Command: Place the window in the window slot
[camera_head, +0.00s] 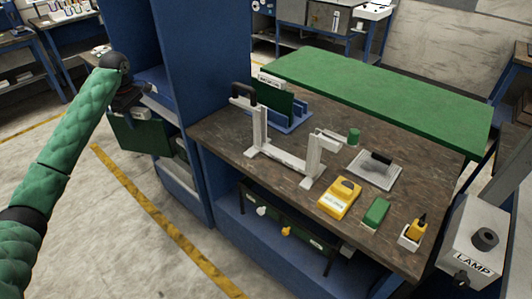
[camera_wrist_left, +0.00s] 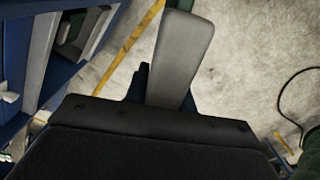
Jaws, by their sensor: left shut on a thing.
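My left gripper (camera_head: 126,100) hangs at the left, in front of the tall blue cabinet and well away from the workbench. It is shut on a flat dark green panel (camera_head: 142,134), which looks like the window; their contact is partly hidden. In the left wrist view, a pale grey bar (camera_wrist_left: 180,60) reaches out past the black gripper body, and I cannot tell whether it is a finger or the held thing. On the bench, a blue slotted rack (camera_head: 292,120) holds another dark green panel (camera_head: 272,100) upright. My right gripper is not in view.
A white U-shaped frame (camera_head: 285,157) stands on the brown bench beside the rack. A yellow device (camera_head: 340,200), a green block (camera_head: 376,211) and a grey plate (camera_head: 370,177) lie to its right. The blue cabinet (camera_head: 205,90) stands between my gripper and the bench.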

